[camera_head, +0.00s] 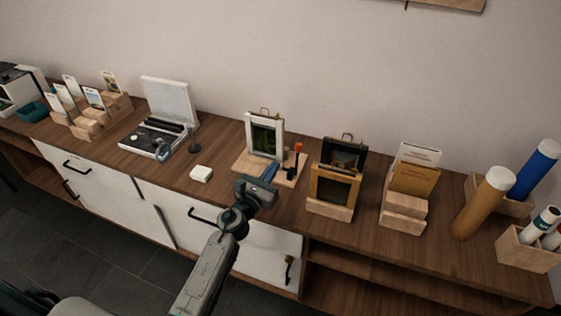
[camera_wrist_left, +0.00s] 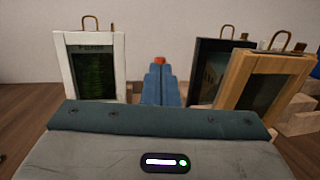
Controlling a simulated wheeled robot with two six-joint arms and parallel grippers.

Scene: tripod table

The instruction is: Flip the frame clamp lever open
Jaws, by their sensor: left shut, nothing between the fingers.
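A white picture frame (camera_head: 264,137) stands on a light wooden base (camera_head: 243,163). It also shows at the left of the left wrist view (camera_wrist_left: 88,68). The clamp lever (camera_head: 297,160) is at the base's right side, black and upright with an orange-red tip. In the left wrist view only the orange-red tip of the lever (camera_wrist_left: 159,60) shows, above the fingers; the rest is hidden behind them. My left gripper (camera_head: 272,168) is shut and empty, with its blue fingers (camera_wrist_left: 160,80) pointing toward the lever. I cannot tell whether they touch it. My right gripper is not in view.
Gold frame (camera_head: 316,184) and dark frame (camera_head: 345,152) stand close on the right. A card holder (camera_head: 404,206) and tubes (camera_head: 482,203) stand farther right. The wall (camera_head: 300,60) is behind.

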